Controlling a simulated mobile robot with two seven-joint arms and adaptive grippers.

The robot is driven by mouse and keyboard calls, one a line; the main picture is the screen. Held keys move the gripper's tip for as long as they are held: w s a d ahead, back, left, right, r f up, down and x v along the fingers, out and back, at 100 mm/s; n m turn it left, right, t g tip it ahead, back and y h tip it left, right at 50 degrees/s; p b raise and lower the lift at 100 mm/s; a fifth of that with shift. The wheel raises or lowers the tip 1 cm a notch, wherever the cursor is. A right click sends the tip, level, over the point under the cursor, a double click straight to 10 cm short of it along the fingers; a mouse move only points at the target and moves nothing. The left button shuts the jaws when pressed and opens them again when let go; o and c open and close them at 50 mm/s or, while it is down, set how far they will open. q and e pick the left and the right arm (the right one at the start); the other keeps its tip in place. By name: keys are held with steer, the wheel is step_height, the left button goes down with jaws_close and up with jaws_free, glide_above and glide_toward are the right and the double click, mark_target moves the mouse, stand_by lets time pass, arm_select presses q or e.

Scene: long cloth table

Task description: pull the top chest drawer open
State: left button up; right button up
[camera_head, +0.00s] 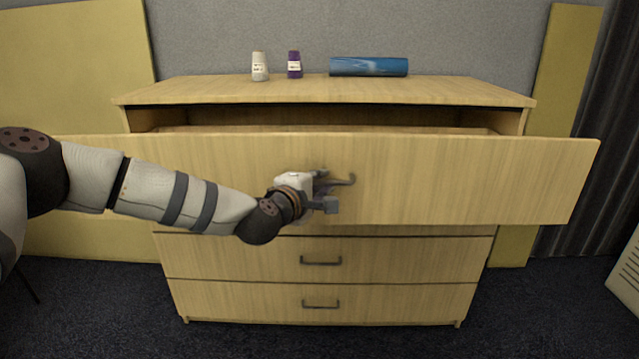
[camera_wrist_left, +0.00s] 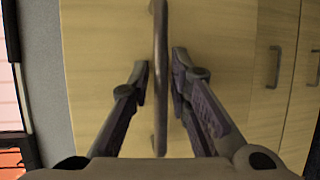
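The wooden chest has its top drawer (camera_head: 450,180) pulled well out, with the dark gap of its inside showing behind the front panel. My left gripper (camera_head: 326,192) is at the middle of that drawer front, at the grey top handle (camera_head: 345,181), which it partly hides. In the left wrist view the handle (camera_wrist_left: 160,70) runs between the two fingers of my left gripper (camera_wrist_left: 160,82). The fingers stand apart with a narrow gap on each side of the bar, so the gripper looks open around it. My right gripper is not in view.
Two lower drawers with handles (camera_head: 321,261) are shut. On the chest top (camera_head: 220,90) stand a white bottle (camera_head: 260,67) and a purple bottle (camera_head: 294,65), and a blue cylinder (camera_head: 369,67) lies there. Dark carpet (camera_head: 100,300) in front is clear.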

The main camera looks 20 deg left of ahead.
arm_select(q)
steer(key=v, duration=1.2)
steer(key=s+d+f+m+g+h+p, duration=0.1)
steer(key=s+d+f+m+g, duration=0.3)
steer(key=s+f, duration=0.6)
steer(key=s+d+f+m+g+h+p, duration=0.1)
steer(key=s+d+f+m+g, duration=0.35)
steer(key=s+f, duration=0.55)
steer(key=s+a+f+m+g+y, duration=0.1)
steer(key=s+a+f+m+g, duration=0.2)
steer(key=s, duration=0.6)
steer(key=s+a+f+m+g+y+p, duration=0.1)
steer(key=s+a+f+m+g, duration=0.1)
steer(key=s, duration=0.8)
steer(key=s+a+f+m+g+y, duration=0.2)
steer(key=s+a+f+m+g, duration=0.1)
steer(key=s, duration=0.7)
step_height(320, 180, down, 2)
steer(key=shift+s+a+f+m+g, duration=0.1)
steer(key=shift+s+a+m+g, duration=0.2)
steer(key=shift+a+g, duration=0.65)
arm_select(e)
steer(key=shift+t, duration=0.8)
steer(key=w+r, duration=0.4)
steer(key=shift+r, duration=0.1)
